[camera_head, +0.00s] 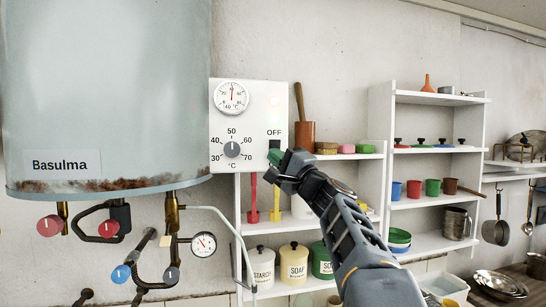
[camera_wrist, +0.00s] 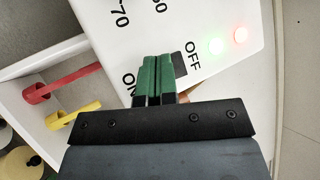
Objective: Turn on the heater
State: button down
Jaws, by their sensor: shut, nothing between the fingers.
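The heater is a large pale tank (camera_head: 105,95) marked "Basulma", with a white control panel (camera_head: 262,100) at its right. The panel has a temperature gauge (camera_head: 231,97), a grey dial (camera_head: 232,149) and a dark switch (camera_wrist: 180,63) beside the "OFF" label. "ON" shows partly at the other end in the wrist view. My gripper (camera_head: 275,157) is shut and empty, its green fingertips (camera_wrist: 154,62) at the switch and covering part of it. I cannot tell whether they touch it. A red light (camera_wrist: 240,35) and a pale green light (camera_wrist: 216,46) glow on the panel.
A white shelf (camera_head: 437,98) with cups and jars stands at the right. Pipes and valves, including a red knob (camera_head: 49,226), hang under the tank.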

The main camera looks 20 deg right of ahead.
jog(key=shift+s, duration=0.2)
jog(key=shift+s+a+b, duration=0.15)
jog(key=shift+s+b, duration=0.35)
jog(key=shift+s, duration=0.05)
jog(key=s, duration=0.1)
jog(key=s+b, duration=0.1)
jog(key=s, duration=0.1)
jog(key=s+a+b, duration=0.1)
jog(key=shift+s+r, duration=0.35)
jog(key=shift+s, duration=0.05)
dwell(0.4)
